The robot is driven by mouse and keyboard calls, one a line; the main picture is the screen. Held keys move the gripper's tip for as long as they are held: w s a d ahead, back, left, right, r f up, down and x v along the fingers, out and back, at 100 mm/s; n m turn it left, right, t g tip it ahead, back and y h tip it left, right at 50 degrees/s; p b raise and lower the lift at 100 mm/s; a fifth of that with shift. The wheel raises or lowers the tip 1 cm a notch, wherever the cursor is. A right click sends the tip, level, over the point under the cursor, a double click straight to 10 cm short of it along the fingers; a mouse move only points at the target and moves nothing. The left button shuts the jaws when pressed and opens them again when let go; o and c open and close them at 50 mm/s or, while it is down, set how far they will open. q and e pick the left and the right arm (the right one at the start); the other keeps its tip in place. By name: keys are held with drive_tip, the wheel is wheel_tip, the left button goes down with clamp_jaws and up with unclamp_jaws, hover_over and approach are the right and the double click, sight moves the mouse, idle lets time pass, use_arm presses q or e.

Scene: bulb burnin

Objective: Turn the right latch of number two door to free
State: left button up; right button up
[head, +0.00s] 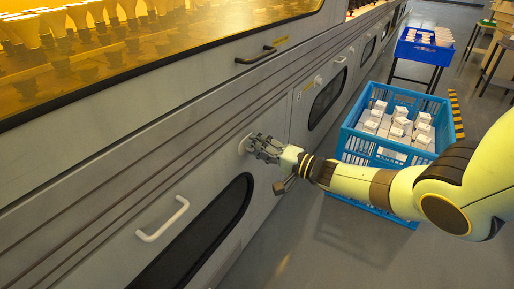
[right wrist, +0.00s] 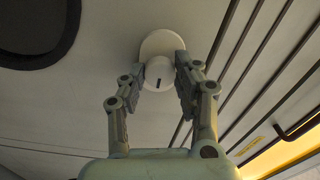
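The grey oven front has a lower door (head: 195,190) with a dark window and a white bar handle (head: 162,222); no door number is readable. A round white latch (head: 244,143) sits at its upper right. In the right wrist view the latch shows as a pale disc with a smaller knob (right wrist: 158,72) bearing a short, nearly upright dark mark. My right gripper (head: 262,149) is at the latch, its two fingers (right wrist: 161,80) on either side of the knob. I cannot tell whether the pads touch it. My left gripper is out of view.
A blue crate (head: 349,140) of white boxes stands on the floor to the right, under my right arm. A smaller blue bin (head: 425,52) is on a stand farther back. A dark handle (head: 256,55) juts out above. Amber glass covers several bulbs at upper left.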

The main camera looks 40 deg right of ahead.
drive_tip(key=o, duration=0.5)
drive_tip(key=shift+c, duration=0.2)
drive_tip(key=v, duration=1.2)
